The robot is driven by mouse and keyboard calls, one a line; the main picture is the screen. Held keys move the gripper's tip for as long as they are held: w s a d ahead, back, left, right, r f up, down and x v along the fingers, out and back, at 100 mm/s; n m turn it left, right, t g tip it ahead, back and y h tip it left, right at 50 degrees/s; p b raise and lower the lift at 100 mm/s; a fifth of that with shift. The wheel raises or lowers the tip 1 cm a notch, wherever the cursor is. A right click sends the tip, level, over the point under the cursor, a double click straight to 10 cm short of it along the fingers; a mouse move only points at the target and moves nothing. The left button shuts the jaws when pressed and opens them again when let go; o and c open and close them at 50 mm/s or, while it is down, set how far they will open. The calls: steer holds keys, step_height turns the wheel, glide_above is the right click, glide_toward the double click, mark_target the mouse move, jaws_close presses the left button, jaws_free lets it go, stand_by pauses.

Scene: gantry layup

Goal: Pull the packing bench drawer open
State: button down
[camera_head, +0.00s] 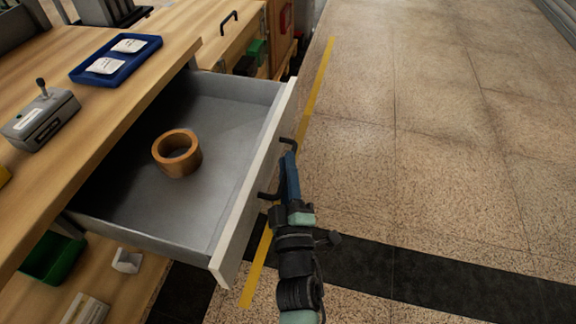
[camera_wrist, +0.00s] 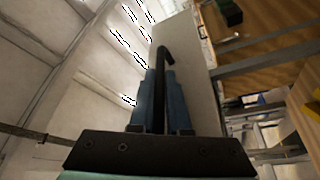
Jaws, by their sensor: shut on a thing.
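The packing bench drawer (camera_head: 215,105) is pulled well out from under the wooden bench top (camera_head: 165,50) in the head view. A brown tape roll (camera_head: 176,153) lies in its grey tray. The drawer's pale front (camera_head: 245,205) carries a black bar handle (camera_head: 268,194). My gripper (camera_head: 290,168) is at the outer side of the front, shut on the handle. In the wrist view the blue fingers (camera_wrist: 158,85) stand on either side of the black handle (camera_wrist: 163,55), with the pale drawer front (camera_wrist: 186,55) behind it.
On the bench top are a blue tray (camera_head: 117,60) with white packets and a grey device (camera_head: 40,118). A green bin (camera_head: 52,257) sits on the lower shelf. The tiled floor at right is clear.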

steer(key=c, duration=0.9)
jaws_free()
steer(key=p+v, duration=0.1)
steer(key=v, duration=1.2)
steer(key=shift+a, duration=0.1)
